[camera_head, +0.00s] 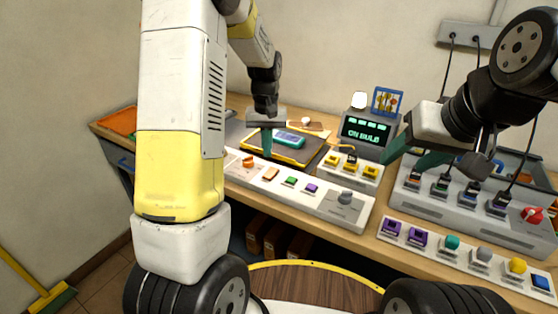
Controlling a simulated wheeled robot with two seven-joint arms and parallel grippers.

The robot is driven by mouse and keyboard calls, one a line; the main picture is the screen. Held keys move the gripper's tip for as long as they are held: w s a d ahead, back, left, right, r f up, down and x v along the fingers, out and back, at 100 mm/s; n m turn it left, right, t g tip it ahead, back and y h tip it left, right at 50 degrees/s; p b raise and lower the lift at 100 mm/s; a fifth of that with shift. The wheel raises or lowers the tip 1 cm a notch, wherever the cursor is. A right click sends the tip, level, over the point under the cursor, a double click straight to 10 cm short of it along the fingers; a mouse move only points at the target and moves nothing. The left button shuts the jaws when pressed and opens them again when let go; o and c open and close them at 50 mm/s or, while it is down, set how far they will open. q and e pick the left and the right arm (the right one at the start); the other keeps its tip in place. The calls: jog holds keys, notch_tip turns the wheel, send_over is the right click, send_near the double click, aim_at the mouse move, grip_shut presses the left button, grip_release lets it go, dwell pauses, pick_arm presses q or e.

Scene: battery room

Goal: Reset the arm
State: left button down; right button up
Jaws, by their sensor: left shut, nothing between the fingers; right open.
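My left arm rises large at the left and its wrist comes down over the table. My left gripper (267,143) is shut and empty, with teal fingers pointing down beside a teal handheld device (289,139) on a dark tray with a yellow edge (292,156). Whether the fingertips touch the tray I cannot tell. My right gripper (411,157) comes in from the right.
A display (364,131) reads "ON BULB". A white panel (333,209) with coloured blocks and a knob lies along the front edge. Yellow connectors (352,160) sit right of the tray. A strip with coloured buttons (452,242) lies at front right. An orange tray (119,122) is far left.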

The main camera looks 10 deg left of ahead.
pick_arm(q)
jog(key=s+r+m+t+h, duration=0.1)
jog(key=s+r+t+h, duration=0.15)
jog(key=s+r, duration=0.85)
jog(key=s+d+r+m+t, duration=0.1)
jog(key=s+r, duration=0.5)
jog(key=s, duration=0.7)
jog(key=d+t, duration=0.1)
jog(key=t, duration=0.1)
jog(key=shift+s+m+t, duration=0.15)
jog(key=shift+m+t, duration=0.15)
jog(key=shift+t, duration=0.05)
jog(key=shift+d, duration=0.1)
